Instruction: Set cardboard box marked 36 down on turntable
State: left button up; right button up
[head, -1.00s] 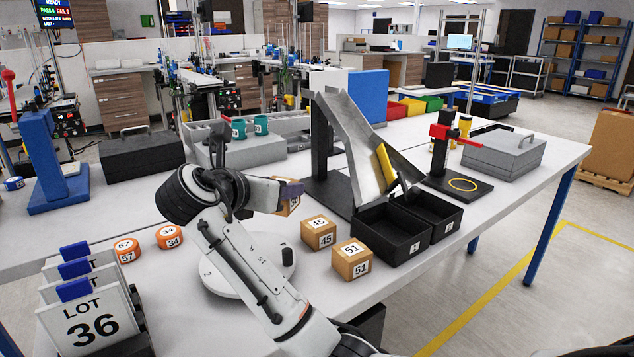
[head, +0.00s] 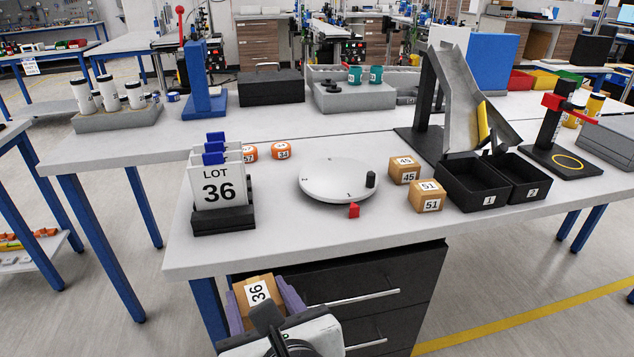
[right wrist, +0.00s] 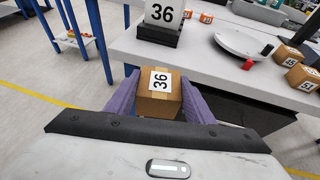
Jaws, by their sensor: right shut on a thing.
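The cardboard box marked 36 (head: 258,291) is held between the purple fingers of my right gripper (head: 265,305), in front of the table's front edge and below the tabletop. The right wrist view shows the box (right wrist: 158,95) between both fingers (right wrist: 157,100), its 36 label facing up. The turntable (head: 335,182) is a round white disc on the table, with a black post (head: 371,179) near its right rim and a red marker (head: 354,210) at its front. Its top is otherwise bare. My left gripper is not in view.
A lot 36 card holder (head: 222,220) stands left of the turntable. Orange rolls (head: 282,150) lie behind it. Boxes marked 45 (head: 404,170) and 51 (head: 427,197) sit to its right, beside black bins (head: 472,185). Drawers (head: 390,290) are under the tabletop.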

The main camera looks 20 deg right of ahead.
aim_at(338, 174)
jog(key=u, duration=3.3)
jog(key=k, duration=1.45)
jog(key=z, duration=1.45)
